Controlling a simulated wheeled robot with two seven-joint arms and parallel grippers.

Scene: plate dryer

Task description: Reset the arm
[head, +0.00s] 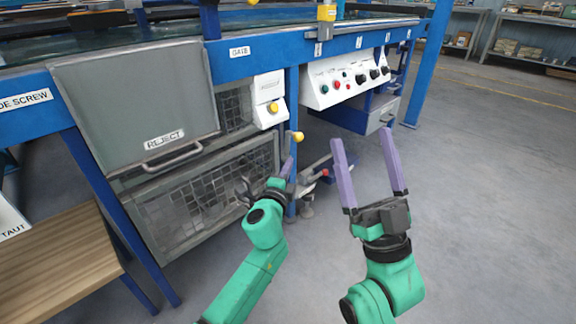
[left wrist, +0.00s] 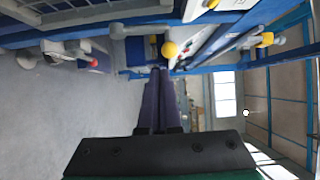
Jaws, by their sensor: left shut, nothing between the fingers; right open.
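My left gripper (head: 288,167) is in the middle of the head view, in front of the machine's lower mesh panel. Its purple fingers are together with nothing between them. In the left wrist view its fingers (left wrist: 158,75) also show pressed together and empty. My right gripper (head: 363,140) is to the right in the head view. Its two purple fingers are spread wide and point up, with nothing between them, over the grey floor.
A blue-framed machine (head: 270,62) with a grey REJECT bin (head: 140,100) stands ahead. A control panel (head: 345,82) with buttons and a yellow knob (head: 297,136) are close to the left gripper. A wooden surface (head: 60,262) is at lower left. The floor (head: 480,200) at right is clear.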

